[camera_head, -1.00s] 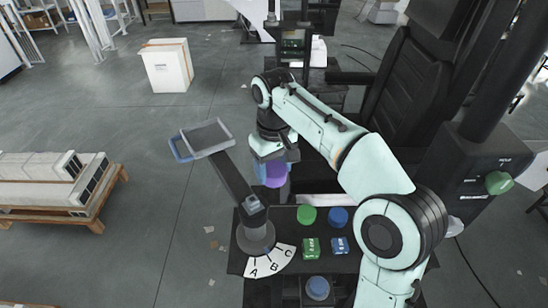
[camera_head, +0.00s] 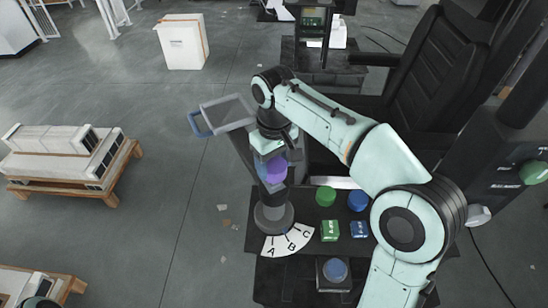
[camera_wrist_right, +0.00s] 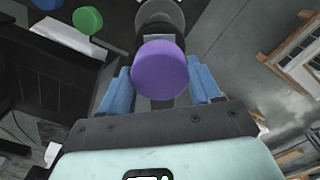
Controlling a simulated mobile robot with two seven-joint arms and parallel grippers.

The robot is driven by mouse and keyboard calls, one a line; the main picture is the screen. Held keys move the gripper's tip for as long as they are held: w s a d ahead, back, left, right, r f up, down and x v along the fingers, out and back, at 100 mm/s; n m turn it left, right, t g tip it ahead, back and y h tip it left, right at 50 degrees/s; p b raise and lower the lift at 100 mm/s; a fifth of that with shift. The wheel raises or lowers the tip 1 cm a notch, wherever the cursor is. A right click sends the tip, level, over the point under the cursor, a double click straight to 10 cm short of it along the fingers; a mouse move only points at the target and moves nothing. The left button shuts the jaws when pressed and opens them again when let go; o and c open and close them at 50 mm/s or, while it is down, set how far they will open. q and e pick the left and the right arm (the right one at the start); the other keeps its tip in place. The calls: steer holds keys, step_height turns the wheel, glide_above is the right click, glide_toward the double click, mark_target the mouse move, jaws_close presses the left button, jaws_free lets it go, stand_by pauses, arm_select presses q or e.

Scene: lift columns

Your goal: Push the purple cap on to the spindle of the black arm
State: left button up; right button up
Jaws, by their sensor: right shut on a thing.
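My right gripper (camera_head: 267,166) is shut on the purple cap (camera_head: 277,171). In the right wrist view the cap (camera_wrist_right: 160,70) sits between two blue fingers. The black arm (camera_head: 243,146) rises from a round grey base (camera_head: 273,217) and slants up and left to a grey frame with a blue handle. The cap and gripper cover the arm's lower part, just above the base in the head view. The spindle is hidden, so I cannot tell whether the cap touches it. My left gripper is not in view.
A fan-shaped A-B-C card (camera_head: 289,243) lies before the base. Green (camera_head: 326,196) and blue (camera_head: 358,201) round caps and small green (camera_head: 330,230) and blue (camera_head: 360,229) blocks stand to the right. A black chair (camera_head: 440,85) stands behind.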

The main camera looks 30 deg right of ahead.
steer(key=shift+s+f, duration=0.1)
steer(key=shift+f, duration=0.5)
steer(key=shift+r, duration=0.25)
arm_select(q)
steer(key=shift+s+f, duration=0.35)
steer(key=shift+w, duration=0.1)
arm_select(e)
steer(key=shift+w+f, duration=0.15)
steer(key=shift+w, duration=0.1)
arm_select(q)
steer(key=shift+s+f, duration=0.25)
arm_select(e)
steer(key=shift+s+f, duration=0.1)
steer(key=shift+f, duration=0.45)
arm_select(q)
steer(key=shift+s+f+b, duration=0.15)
steer(key=shift+b, duration=0.2)
arm_select(e)
steer(key=shift+f, duration=0.25)
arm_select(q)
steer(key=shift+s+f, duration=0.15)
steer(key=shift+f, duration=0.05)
arm_select(e)
steer(key=shift+f, duration=0.45)
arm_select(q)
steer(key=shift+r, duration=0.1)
arm_select(e)
steer(key=shift+s+f, duration=0.1)
steer(key=shift+f, duration=0.3)
stand_by(0.3)
